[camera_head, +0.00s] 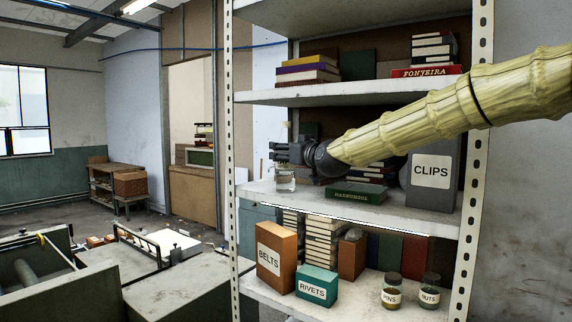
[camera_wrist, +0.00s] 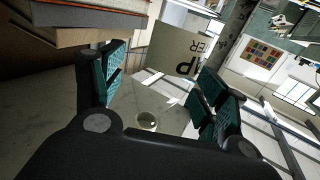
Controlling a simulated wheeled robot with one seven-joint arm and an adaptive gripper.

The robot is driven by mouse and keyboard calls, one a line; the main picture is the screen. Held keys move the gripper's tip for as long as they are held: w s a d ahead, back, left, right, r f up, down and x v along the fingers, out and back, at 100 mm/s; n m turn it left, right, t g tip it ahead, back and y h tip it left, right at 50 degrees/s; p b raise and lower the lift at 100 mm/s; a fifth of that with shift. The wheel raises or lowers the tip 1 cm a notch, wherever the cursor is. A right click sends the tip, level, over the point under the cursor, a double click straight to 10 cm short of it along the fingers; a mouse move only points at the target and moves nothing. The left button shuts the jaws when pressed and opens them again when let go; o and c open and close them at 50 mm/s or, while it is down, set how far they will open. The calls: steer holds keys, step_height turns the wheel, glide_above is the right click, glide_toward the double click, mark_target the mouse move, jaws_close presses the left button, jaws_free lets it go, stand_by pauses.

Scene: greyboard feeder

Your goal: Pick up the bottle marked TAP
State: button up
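A clear glass bottle (camera_head: 286,181) stands upright at the left end of the middle shelf in the head view. My gripper (camera_head: 276,153) is over its upper part and hides it. In the wrist view, my gripper (camera_wrist: 163,86) has its two teal-padded fingers wide apart. Between and beyond them is a grey label (camera_wrist: 180,52) with part of its lettering visible, including a P and "ER"; the full word cannot be read. A small round glassy shape (camera_wrist: 147,121) shows nearer the palm. The bottle's clear outline is hard to make out, and I see no firm contact with the pads.
A green book (camera_head: 355,193), stacked books and a grey CLIPS box (camera_head: 431,173) share the middle shelf (camera_head: 400,216). Below are an orange BELTS box (camera_head: 276,257), a teal RIVETS box (camera_head: 316,287) and small jars. A perforated upright (camera_head: 229,160) stands left of the gripper.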

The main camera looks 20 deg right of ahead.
steer(key=c, duration=0.9)
steer(key=shift+r, duration=0.1)
